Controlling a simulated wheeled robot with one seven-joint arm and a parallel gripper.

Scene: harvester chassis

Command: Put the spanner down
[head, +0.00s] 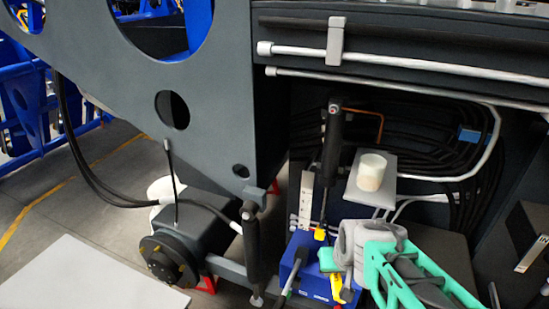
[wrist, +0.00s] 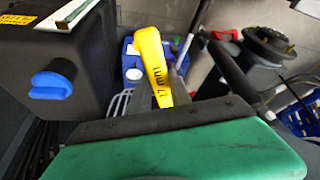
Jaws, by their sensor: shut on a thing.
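The spanner (wrist: 153,62) is yellow with dark lettering. In the wrist view it sticks out beyond the dark edge of my gripper (wrist: 165,118), whose green part fills the bottom of that picture. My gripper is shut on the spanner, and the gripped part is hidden. In the head view my gripper (head: 336,266) is at lower centre right, with the yellow spanner (head: 345,292) partly showing beneath it. A blue box-like object (head: 300,268) is just below and behind; I cannot tell whether the spanner touches it.
The dark chassis panel (head: 215,100) and silver rails (head: 400,62) stand above and around. A white cylinder (head: 371,172) sits on a light plate (head: 385,190) behind my gripper. A black rod (head: 331,145) rises close by. A pale flat surface (head: 85,280) lies at lower left.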

